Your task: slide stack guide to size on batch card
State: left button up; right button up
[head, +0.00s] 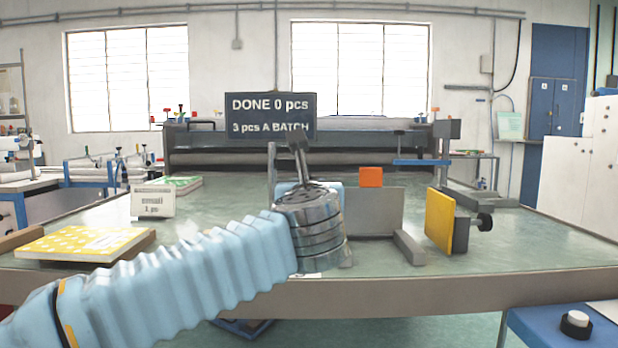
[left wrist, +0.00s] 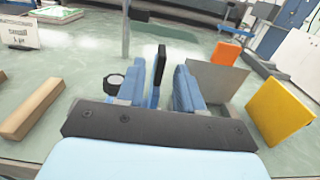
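The batch card (head: 152,203) stands at the left of the table and reads "small" and "1 pc"; it also shows in the left wrist view (left wrist: 18,33). A thin upright piece with a black top (left wrist: 159,62) stands between the fingers of my left gripper (left wrist: 158,90); it looks like the stack guide's handle, but I cannot be sure. The fingers are apart, with gaps visible beside that piece. In the head view my wrist hides the fingers and most of this piece. A grey plate (head: 375,212) stands to the right. My right gripper is not in view.
A yellow plate (head: 439,219) with a black knob stands farther right. An orange block (head: 371,177) shows behind the grey plate. A yellow dotted stack (head: 85,243) lies at the left. A sign (head: 270,116) reads "DONE 0 pcs, 3 pcs A BATCH". The table's right side is clear.

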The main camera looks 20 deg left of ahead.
pick_arm(q)
jog(key=x, duration=0.4)
jog(key=shift+w+a+p, duration=0.1)
jog(key=shift+w+p, duration=0.2)
jog(key=shift+p, duration=0.05)
grip_shut()
